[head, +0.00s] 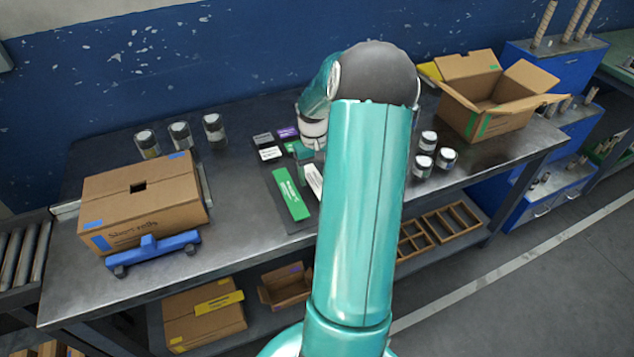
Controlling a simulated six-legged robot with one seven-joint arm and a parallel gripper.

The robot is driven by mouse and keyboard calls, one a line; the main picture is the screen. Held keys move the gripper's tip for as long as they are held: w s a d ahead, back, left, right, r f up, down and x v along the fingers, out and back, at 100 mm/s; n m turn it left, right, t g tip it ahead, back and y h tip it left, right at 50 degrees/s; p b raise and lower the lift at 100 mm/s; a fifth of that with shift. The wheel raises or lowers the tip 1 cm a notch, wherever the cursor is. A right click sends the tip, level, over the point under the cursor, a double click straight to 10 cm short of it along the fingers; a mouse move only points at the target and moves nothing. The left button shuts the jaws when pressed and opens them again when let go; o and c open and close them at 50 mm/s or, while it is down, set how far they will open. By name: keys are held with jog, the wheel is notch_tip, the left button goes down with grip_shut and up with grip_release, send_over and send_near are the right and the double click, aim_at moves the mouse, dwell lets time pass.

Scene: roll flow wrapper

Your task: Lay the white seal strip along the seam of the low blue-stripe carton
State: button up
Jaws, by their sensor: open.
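The blue-stripe carton (165,190) stands closed on the left of the table. It has blue patches at its edges and a small dark opening on its top. A white strip (313,178) lies beside a green strip (290,193) on a dark mat at the table's middle; my arm partly hides the white strip.
A blue wheeled device (152,250) sits against the carton's front. Several jars (180,135) stand behind the carton, more (424,165) right of my arm. An open green-striped carton (490,100) stands at the right end. Cartons (205,312) and a wooden divided tray (438,230) lie on the lower shelf.

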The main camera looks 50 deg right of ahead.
aim_at(317, 181)
jog(key=shift+f, duration=0.3)
jog(key=c, duration=1.1)
jog(key=shift+c, duration=0.2)
jog(key=shift+r, duration=0.1)
jog(key=shift+r, duration=0.5)
notch_tip(317, 181, up, 2)
jog(key=shift+s+r, duration=0.1)
jog(key=shift+r, duration=0.1)
jog(key=s+a+r, duration=0.2)
jog(key=s+r, duration=0.1)
jog(key=s, duration=0.1)
jog(key=s+a+r, duration=0.2)
jog(key=s+r, duration=0.1)
jog(key=s, duration=0.1)
jog(key=s+a+r, duration=0.2)
jog(key=s+r, duration=0.1)
jog(key=s, duration=0.1)
jog(key=shift+a+r, duration=0.25)
jog(key=shift+a, duration=0.15)
